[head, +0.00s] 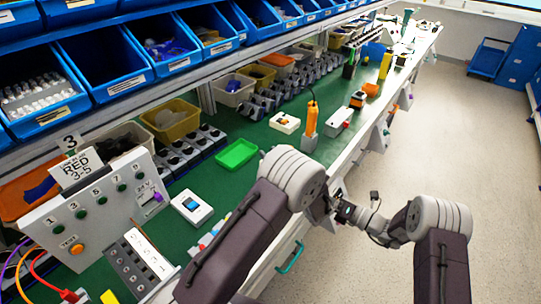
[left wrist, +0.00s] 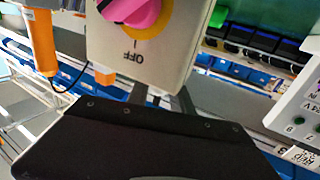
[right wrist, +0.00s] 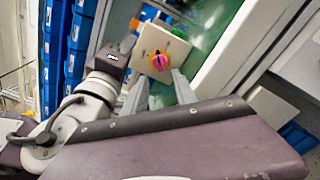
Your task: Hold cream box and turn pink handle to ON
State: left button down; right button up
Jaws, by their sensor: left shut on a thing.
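The cream box (left wrist: 150,65) fills the top of the left wrist view, with a pink handle (left wrist: 130,10) on a yellow ring and an upside-down OFF label. My left gripper (left wrist: 163,92) is shut on this box. In the right wrist view the box (right wrist: 147,42) shows its handle (right wrist: 160,61) facing my right gripper (right wrist: 160,90). The right fingers are apart, empty, on either side below the handle, not visibly touching it. I cannot tell the handle's exact setting. In the head view my left arm seems to hide the box.
The green bench (head: 190,180) carries a panel with numbered buttons (head: 105,205), a white box with a blue switch (head: 192,207), a green tray (head: 236,154) and an upright orange tool (head: 310,120). Blue bins (head: 110,65) hang above.

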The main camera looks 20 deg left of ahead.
jog(key=x, duration=0.8)
grip_shut()
dwell(1.3)
